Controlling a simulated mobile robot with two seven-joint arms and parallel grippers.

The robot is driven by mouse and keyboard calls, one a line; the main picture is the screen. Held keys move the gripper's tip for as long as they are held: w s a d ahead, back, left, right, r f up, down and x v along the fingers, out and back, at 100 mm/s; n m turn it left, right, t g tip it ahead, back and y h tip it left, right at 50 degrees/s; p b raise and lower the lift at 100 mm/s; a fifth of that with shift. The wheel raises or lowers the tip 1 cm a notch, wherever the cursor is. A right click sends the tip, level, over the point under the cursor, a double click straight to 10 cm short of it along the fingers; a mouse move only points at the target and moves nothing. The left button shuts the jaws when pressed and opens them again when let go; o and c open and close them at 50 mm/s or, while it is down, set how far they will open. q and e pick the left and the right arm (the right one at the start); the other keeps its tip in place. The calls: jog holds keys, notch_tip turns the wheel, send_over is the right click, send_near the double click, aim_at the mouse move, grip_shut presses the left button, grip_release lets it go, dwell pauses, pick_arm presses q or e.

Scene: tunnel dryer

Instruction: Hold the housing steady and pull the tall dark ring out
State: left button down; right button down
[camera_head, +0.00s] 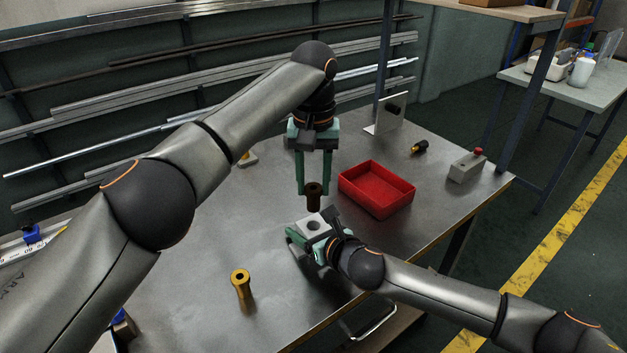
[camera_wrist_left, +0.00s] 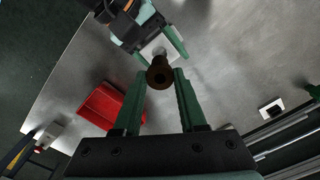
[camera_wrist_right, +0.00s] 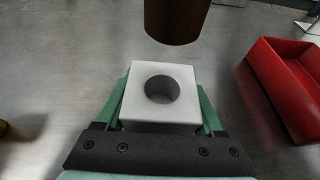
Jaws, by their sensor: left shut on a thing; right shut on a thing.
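The housing (camera_head: 301,229) is a pale block with a round hole in its top, on the steel table. It also shows in the right wrist view (camera_wrist_right: 140,111), its hole empty. My right gripper (camera_head: 303,240) is shut on the housing, a finger on each side (camera_wrist_right: 162,100). The tall dark ring (camera_head: 313,197) is a dark brown sleeve. My left gripper (camera_head: 313,188) is shut on it and holds it upright above the housing, clear of the hole. The left wrist view shows the ring (camera_wrist_left: 160,73) end-on between the left fingertips (camera_wrist_left: 160,78).
A red tray (camera_head: 372,205) stands right of the housing. A brass flanged sleeve (camera_head: 242,286) stands on the table at the front left. A grey box with a red button (camera_head: 466,167) and a small dark-and-yellow part (camera_head: 420,147) are at the right.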

grip_release()
dwell(0.3)
